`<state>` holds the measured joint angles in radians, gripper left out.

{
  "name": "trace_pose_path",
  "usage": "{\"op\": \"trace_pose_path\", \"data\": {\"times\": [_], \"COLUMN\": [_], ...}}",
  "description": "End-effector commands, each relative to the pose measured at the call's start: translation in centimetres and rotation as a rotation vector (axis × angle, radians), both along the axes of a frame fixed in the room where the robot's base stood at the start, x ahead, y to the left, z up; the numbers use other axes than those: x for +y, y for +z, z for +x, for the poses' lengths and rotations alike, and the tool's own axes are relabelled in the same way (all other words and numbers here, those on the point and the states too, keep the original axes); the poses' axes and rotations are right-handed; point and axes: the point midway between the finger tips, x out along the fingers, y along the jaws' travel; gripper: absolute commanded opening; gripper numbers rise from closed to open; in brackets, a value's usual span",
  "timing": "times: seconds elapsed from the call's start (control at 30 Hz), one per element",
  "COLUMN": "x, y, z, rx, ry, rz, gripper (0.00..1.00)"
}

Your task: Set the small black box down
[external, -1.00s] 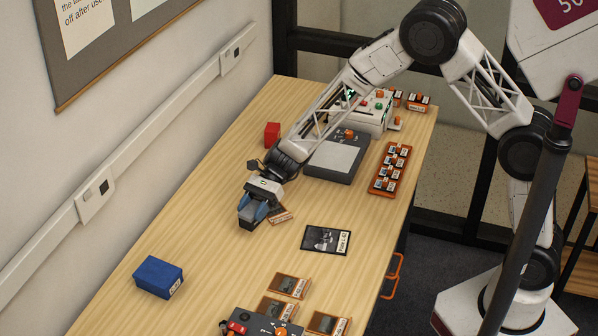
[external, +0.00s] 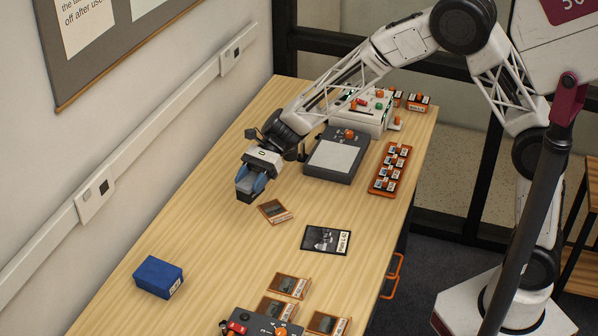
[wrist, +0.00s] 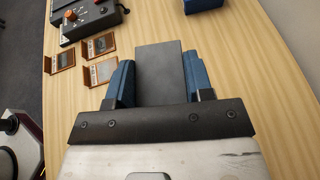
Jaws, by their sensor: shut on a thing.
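The small black box (wrist: 165,75) is between the two blue fingers of my gripper (wrist: 165,88) in the wrist view. In the external view, my gripper (external: 252,185) points down over the left-middle of the table, shut on the black box (external: 246,198), which shows as a dark piece below the fingers. Most of the box is hidden there by the fingers. I cannot tell whether its underside touches the table.
A brown-framed card (external: 275,211) lies just right of my gripper, and a black-and-white picture (external: 325,240) farther right. A blue box (external: 159,277) sits at the front left. A grey device (external: 337,157) stands behind. Wood table (external: 205,235) is bare between gripper and blue box.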

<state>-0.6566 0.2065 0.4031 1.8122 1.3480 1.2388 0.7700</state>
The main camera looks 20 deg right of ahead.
Motion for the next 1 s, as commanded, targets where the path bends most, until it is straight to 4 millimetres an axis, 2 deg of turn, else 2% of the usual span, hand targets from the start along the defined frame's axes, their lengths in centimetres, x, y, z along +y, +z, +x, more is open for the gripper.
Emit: {"op": "trace_pose_path", "data": {"times": [0.03, 0.57, 1.0], "x": [0.0, -1.2, -4.0], "y": [0.3, -2.3, -5.9], "z": [0.0, -0.4, 0.7], "rx": [-0.001, 0.000, 0.002], "ry": [0.006, 0.279, 0.779], "rz": [0.000, 0.000, -0.001], "gripper": [0.24, 0.24, 0.24]}}
